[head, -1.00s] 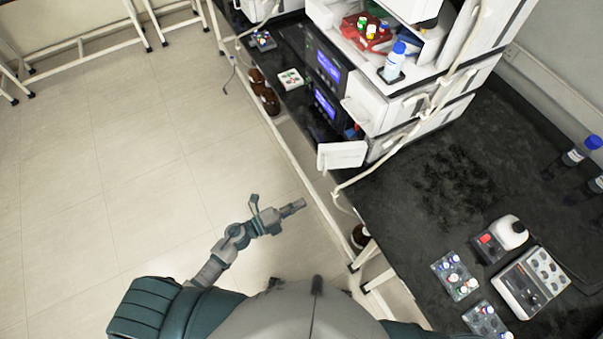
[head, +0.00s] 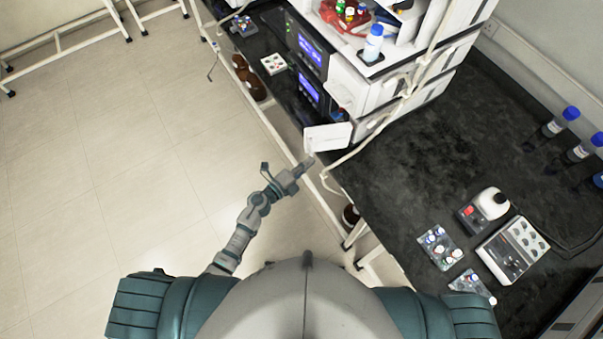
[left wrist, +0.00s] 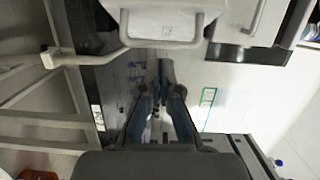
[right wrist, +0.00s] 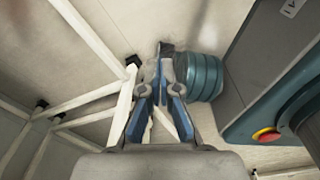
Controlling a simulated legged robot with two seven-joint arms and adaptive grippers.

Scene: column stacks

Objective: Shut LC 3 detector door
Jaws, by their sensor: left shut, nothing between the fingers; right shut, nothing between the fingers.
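The detector door is a small white panel (head: 327,137) at the lower front corner of the instrument stack (head: 352,95) in the head view. It stands swung open, out past the bench edge. My left gripper (head: 306,166) is shut and empty, just below the door's lower left corner; I cannot tell whether they touch. In the left wrist view a white panel with a handle, apparently the door (left wrist: 160,22), lies above the shut fingers (left wrist: 160,66). My right gripper (right wrist: 165,55) is shut and empty, away from the stack, seen only in its wrist view.
A cream tube (head: 375,138) runs down the stack and past the door. The black bench (head: 400,180) carries a vial tray (head: 440,247), a white-topped device (head: 512,250) and blue-capped bottles (head: 552,125).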

